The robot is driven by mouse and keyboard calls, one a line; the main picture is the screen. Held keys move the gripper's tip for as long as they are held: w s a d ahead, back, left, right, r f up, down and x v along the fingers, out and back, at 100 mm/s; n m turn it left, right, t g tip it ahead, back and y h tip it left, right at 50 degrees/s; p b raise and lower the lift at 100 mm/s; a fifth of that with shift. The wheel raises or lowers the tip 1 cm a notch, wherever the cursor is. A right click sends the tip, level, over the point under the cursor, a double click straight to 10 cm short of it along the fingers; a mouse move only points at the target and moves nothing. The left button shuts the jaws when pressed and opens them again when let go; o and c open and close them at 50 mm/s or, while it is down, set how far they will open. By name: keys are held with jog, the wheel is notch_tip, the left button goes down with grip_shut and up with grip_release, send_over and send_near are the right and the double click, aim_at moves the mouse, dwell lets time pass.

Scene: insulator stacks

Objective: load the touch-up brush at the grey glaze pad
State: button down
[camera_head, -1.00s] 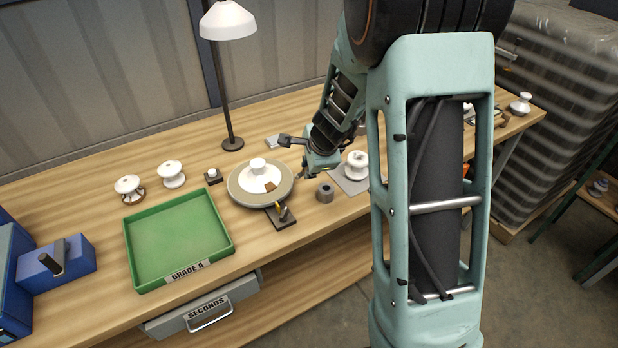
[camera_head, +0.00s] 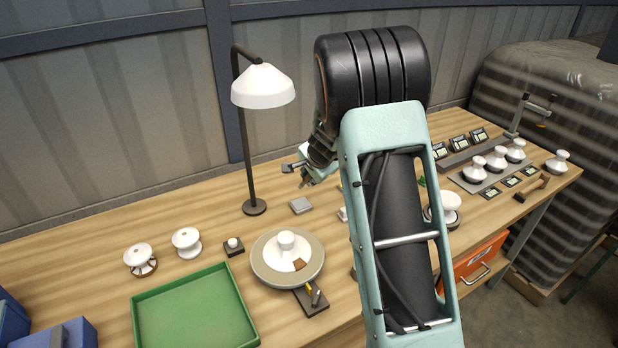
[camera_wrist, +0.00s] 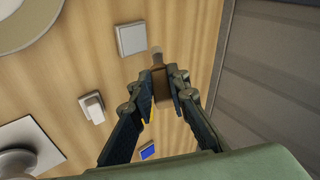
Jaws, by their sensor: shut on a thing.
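The grey glaze pad (camera_head: 300,205) is a small flat grey square on the bench, right of the lamp foot. It also shows in the wrist view (camera_wrist: 131,40), just left of the fingertips. My gripper (camera_head: 304,176) is in the air above and behind the pad in the head view. In the wrist view my gripper (camera_wrist: 165,76) is shut on the touch-up brush (camera_wrist: 161,92), which has a brown handle. The brush end points toward the bench, beside the pad and apart from it. The brush is too small to make out in the head view.
The turntable (camera_head: 262,262) with a white insulator (camera_head: 287,250) stands in front of the pad. The lamp (camera_head: 247,150) rises close to its left. A green tray (camera_head: 195,310) is at front left. Several insulators (camera_head: 497,160) stand in a row at right.

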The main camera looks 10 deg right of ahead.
jog(key=shift+w+a, duration=0.1)
jog(key=shift+w, duration=0.25)
jog(key=shift+f, duration=0.1)
notch_tip(320, 180, down, 6)
jog(key=b, duration=0.5)
jog(key=shift+r, duration=0.2)
jog(key=shift+f+b, duration=0.6)
jog(key=shift+b, duration=0.2)
dwell(0.4)
dwell(0.5)
notch_tip(320, 180, up, 7)
jog(key=p, duration=0.6)
jog(key=shift+r, duration=0.1)
dwell(0.5)
